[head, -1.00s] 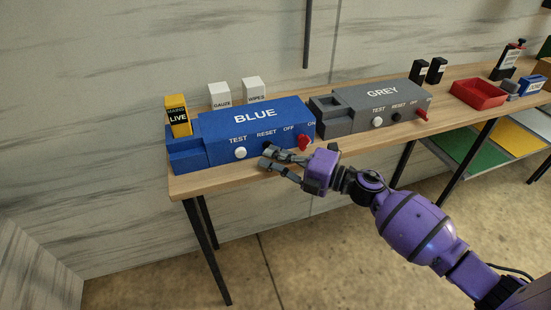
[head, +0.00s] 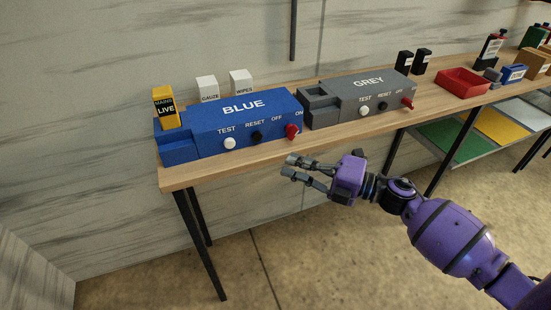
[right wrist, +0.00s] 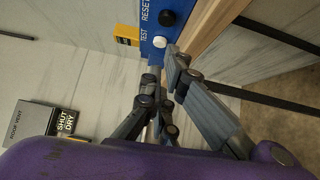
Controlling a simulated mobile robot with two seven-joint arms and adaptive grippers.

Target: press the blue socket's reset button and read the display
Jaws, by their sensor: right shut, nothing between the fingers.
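The blue socket (head: 215,133) sits at the left end of the wooden bench. Its black RESET button (head: 256,138) is uncovered, between the white TEST button (head: 229,143) and the red OFF/ON switch (head: 292,131). The yellow block (head: 164,107) at its left end reads "MAINS LIVE". My right gripper (head: 289,166) is shut and empty, in front of the bench edge and apart from the socket. In the right wrist view its fingers (right wrist: 160,85) lie below the TEST button (right wrist: 159,42) and the RESET button (right wrist: 166,18). My left gripper is not in view.
A grey socket (head: 345,100) with similar controls stands right of the blue one. White GAUZE (head: 207,88) and WIPES (head: 241,82) boxes stand behind. A red tray (head: 463,82) is farther right. The wooden bench front (head: 230,165) is bare. A "SHUT DRY" sign (right wrist: 66,123) shows in the right wrist view.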

